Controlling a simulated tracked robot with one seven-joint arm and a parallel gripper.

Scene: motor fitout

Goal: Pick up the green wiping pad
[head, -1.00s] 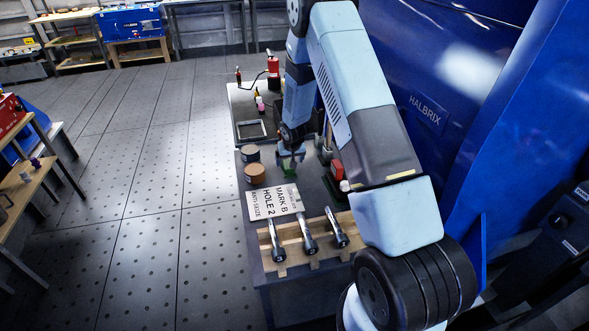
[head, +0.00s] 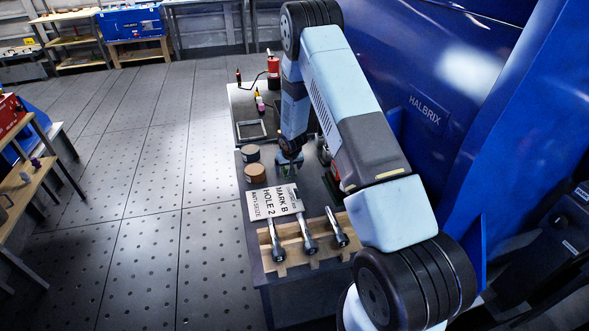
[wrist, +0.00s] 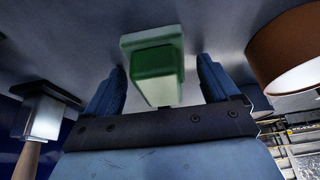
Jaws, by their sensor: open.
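The green wiping pad (wrist: 155,68) has a raised block on a wider, flat green base. In the wrist view it sits between the two blue fingers of my gripper (wrist: 160,80), with a gap on each side. My gripper is open and not closed on the pad. In the head view my gripper (head: 289,160) points down over the dark bench top, behind the sign plate. There the fingers and wrist hide most of the pad.
A white sign plate (head: 274,203) and a wooden rack (head: 300,262) with metal tools are in front. A blue machine (head: 440,60) closes the right side.

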